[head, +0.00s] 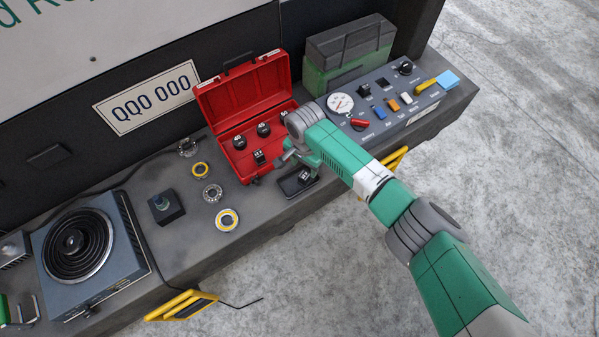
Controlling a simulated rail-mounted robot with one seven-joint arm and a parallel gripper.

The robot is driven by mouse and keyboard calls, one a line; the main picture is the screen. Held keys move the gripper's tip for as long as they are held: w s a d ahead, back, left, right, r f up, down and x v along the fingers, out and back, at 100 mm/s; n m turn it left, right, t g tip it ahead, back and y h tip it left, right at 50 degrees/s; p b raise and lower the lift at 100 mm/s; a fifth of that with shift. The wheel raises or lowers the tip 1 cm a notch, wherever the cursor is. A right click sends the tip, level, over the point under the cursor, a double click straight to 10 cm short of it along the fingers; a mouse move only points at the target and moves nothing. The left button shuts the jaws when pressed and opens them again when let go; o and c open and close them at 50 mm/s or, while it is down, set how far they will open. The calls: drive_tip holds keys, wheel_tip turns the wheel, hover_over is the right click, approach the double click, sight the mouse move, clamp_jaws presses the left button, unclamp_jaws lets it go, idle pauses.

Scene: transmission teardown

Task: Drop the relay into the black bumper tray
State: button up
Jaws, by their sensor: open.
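The black bumper tray (290,188) is a small dark rectangular tray on the bench, just right of the open red case. A small dark block with pale marks on top, looking like the relay (305,176), sits in it at its upper right part. A similar small dark block (259,157) stands in the red case near its front. My gripper (287,160) is open, between the case's right front corner and the tray, above and left of the tray's block. My arm comes in from the lower right. The fingertips are small here, and I cannot tell their exact height.
The red case (245,171) holds several round black parts and has its lid up. A grey control panel (385,116) stands right of my arm. Rings (227,219), a dark block with a knob (166,206) and a hot plate (95,259) lie left. The bench's front edge is close to the tray.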

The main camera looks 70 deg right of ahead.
wheel_tip(320, 180, up, 8)
drive_tip(key=p, duration=0.3)
drive_tip(key=shift+f, duration=0.1)
idle(0.5)
